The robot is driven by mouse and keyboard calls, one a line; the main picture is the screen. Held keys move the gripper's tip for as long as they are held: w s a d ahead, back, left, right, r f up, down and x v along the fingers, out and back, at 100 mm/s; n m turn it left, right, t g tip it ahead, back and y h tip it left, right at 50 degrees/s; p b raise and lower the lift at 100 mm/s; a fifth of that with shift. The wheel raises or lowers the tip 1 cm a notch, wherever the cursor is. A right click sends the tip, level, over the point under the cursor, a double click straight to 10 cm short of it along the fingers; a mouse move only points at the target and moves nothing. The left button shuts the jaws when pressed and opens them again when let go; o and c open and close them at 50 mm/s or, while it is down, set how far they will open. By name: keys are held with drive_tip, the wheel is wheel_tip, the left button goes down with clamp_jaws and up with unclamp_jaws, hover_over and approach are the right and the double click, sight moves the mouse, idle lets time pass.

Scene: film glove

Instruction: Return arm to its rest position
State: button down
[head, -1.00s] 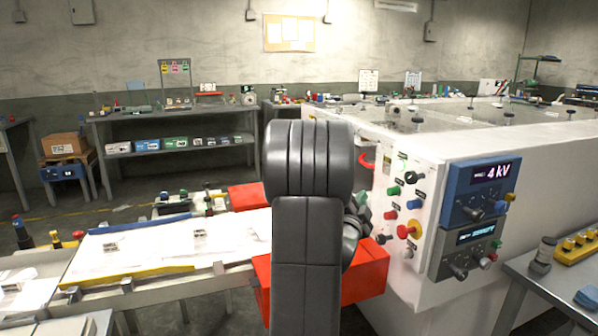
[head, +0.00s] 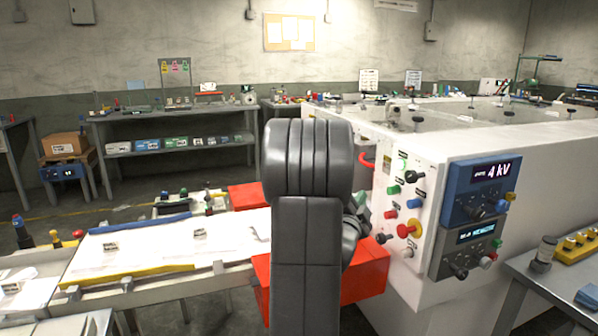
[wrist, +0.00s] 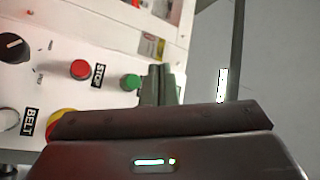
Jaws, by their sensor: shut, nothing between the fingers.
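My gripper (wrist: 162,82) shows in the wrist view with its two fingers together and nothing between them. It points toward a white control panel (wrist: 50,105) with a green button (wrist: 130,82), a red button (wrist: 80,69) labelled STOP and a black knob (wrist: 13,47). I cannot tell whether the fingertips touch the panel. In the head view my dark arm fills the middle and hides most of the gripper. The arm stands in front of the left end of the white machine (head: 440,290), whose panel (head: 400,205) carries several coloured buttons.
A conveyor (head: 150,285) with white sheets (head: 140,252) lies to the left, and red blocks (head: 365,275) sit by its machine end. A blue display unit (head: 480,190) reads 4 kV. A grey table (head: 540,290) stands at right. Open floor (head: 130,200) lies behind the conveyor.

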drive_tip(key=d+b, duration=0.1)
drive_tip(key=b, duration=0.1)
drive_tip(key=w+d+b, duration=0.1)
drive_tip(key=d+b, duration=0.1)
drive_tip(key=shift+w+d+f+b, duration=0.1)
drive_tip(key=shift+d+f+b, duration=0.1)
drive_tip(key=shift+d+b, duration=0.1)
